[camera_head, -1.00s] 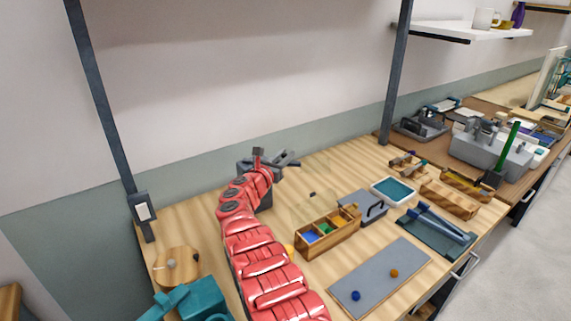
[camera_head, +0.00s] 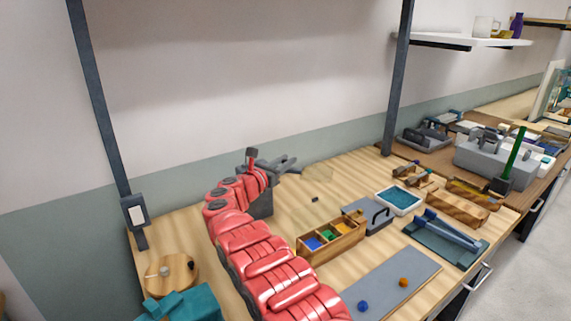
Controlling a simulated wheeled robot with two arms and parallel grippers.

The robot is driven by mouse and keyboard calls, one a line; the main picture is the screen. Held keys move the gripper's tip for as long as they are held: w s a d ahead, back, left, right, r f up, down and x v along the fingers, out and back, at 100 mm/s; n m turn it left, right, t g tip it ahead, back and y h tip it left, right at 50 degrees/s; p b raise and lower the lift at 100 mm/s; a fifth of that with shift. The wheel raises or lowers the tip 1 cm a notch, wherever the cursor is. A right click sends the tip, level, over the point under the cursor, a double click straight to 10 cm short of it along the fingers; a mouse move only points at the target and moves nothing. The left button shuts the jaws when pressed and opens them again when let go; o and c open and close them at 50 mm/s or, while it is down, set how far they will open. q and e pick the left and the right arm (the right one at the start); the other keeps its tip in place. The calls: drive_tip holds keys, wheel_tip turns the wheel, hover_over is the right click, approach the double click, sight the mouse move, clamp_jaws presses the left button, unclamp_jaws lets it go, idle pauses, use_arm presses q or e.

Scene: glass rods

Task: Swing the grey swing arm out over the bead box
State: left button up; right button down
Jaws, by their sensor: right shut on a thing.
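My red right arm reaches up from the bottom edge, and its gripper (camera_head: 266,168) is at a dark grey stand (camera_head: 262,204) near the back of the wooden table. The gripper is shut at the grey swing arm (camera_head: 284,163), whose visible end points right, toward the back wall side of the table. My arm hides part of the stand and the grip itself. The bead box (camera_head: 331,238) is wooden, with blue, green and yellow compartments. It stands in front and to the right of the gripper, and the visible swing arm end is not over it. My left gripper is out of view.
A grey lidded box (camera_head: 368,215) and a white tray with teal inside (camera_head: 399,200) stand right of the bead box. A grey mat (camera_head: 390,284) with two beads lies in front. A faint clear pane (camera_head: 317,178) shows behind. A round wooden board (camera_head: 170,275) is left.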

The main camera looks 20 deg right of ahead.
drive_tip(key=c, duration=0.7)
unclamp_jaws()
drive_tip(key=shift+c, duration=0.2)
drive_tip(key=shift+a, duration=0.1)
